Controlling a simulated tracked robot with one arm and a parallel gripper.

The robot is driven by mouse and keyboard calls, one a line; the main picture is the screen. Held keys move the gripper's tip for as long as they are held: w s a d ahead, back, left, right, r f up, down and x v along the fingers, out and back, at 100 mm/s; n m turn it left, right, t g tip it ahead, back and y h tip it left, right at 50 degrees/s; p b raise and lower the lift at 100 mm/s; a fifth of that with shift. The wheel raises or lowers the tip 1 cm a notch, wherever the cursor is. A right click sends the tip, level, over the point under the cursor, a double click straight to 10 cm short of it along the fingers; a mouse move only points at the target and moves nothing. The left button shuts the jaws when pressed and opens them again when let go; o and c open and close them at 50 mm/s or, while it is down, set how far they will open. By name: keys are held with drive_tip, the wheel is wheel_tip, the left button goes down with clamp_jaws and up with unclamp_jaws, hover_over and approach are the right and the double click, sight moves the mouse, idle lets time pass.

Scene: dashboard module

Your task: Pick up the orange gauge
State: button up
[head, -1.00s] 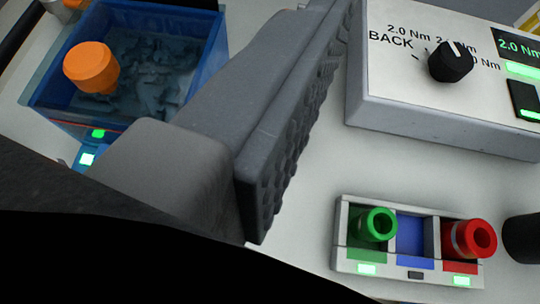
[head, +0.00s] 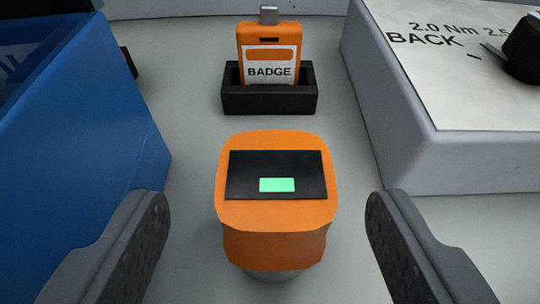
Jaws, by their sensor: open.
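The orange gauge (head: 275,216) stands upright in the lower middle of the head view. It has a black panel with a lit green display on top and a grey lower part, partly hidden below the orange body. My gripper (head: 267,215) is open, with one dark grey finger on each side of the gauge. Clear gaps show between both fingers and the gauge, so neither touches it.
A blue bin (head: 80,130) stands close on the left. A grey box (head: 440,150) with a dial (head: 522,48) stands on the right. Behind the gauge, an orange badge (head: 269,55) sits in a black holder (head: 268,102). Bare light surface lies between them.

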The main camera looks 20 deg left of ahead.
sight(275, 161)
drive_tip(key=shift+b+x, duration=1)
drive_tip(key=shift+x, duration=1.9)
drive_tip(key=shift+d, duration=0.15)
drive_tip(key=c, duration=1.1)
drive_tip(key=shift+r, duration=0.1)
